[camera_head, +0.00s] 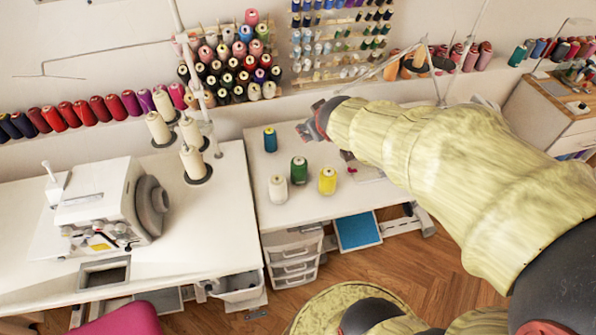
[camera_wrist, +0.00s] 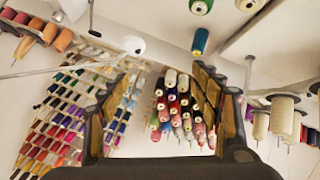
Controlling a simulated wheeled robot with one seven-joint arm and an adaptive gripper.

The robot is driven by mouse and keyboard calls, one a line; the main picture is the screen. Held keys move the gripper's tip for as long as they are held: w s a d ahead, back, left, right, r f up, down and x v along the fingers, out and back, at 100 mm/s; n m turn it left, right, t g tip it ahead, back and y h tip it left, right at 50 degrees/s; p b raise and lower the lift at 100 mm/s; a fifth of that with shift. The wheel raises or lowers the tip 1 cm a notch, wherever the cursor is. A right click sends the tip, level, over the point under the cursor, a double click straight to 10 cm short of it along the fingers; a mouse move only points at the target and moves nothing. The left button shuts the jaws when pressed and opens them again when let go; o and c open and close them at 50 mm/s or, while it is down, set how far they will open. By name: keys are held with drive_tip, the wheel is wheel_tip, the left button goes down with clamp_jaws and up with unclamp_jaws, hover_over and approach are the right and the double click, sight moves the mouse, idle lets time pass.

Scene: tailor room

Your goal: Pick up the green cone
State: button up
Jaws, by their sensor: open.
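The green cone (camera_head: 299,171) stands upright on the white table, with a yellow cone (camera_head: 327,181) to its right, a cream cone (camera_head: 277,189) at its front left and a blue cone (camera_head: 270,140) behind it at the left. My gripper (camera_head: 306,132) is above the back of the table, beyond the green cone and apart from it. In the wrist view my gripper (camera_wrist: 162,75) is open and empty, with its fingers spread toward the wall racks. The green cone (camera_wrist: 201,6) shows there only in part at the top edge, near the blue cone (camera_wrist: 200,41).
Thread racks (camera_head: 235,65) and a shelf row of cones (camera_head: 85,112) line the wall behind. A sewing machine (camera_head: 103,208) and a stand with large cream cones (camera_head: 192,160) are at left. The table's front left (camera_head: 290,215) is clear.

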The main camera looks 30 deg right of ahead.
drive_tip(key=w+d+f+n, duration=0.1)
drive_tip(key=w+d+f, duration=0.4)
drive_tip(key=n+t+y+p, duration=0.3)
drive_tip(key=y, duration=0.7)
approach(303, 162)
drive_tip(key=x, duration=0.5)
drive_tip(key=shift+w+a+f, duration=0.25)
drive_tip(key=shift+w+a, duration=0.15)
drive_tip(key=shift+w, duration=0.15)
drive_tip(key=shift+b+x, duration=1.2)
drive_tip(key=shift+x, duration=1.5)
drive_tip(key=shift+d, duration=0.1)
drive_tip(key=shift+c, duration=0.7)
drive_tip(key=c, duration=1.5)
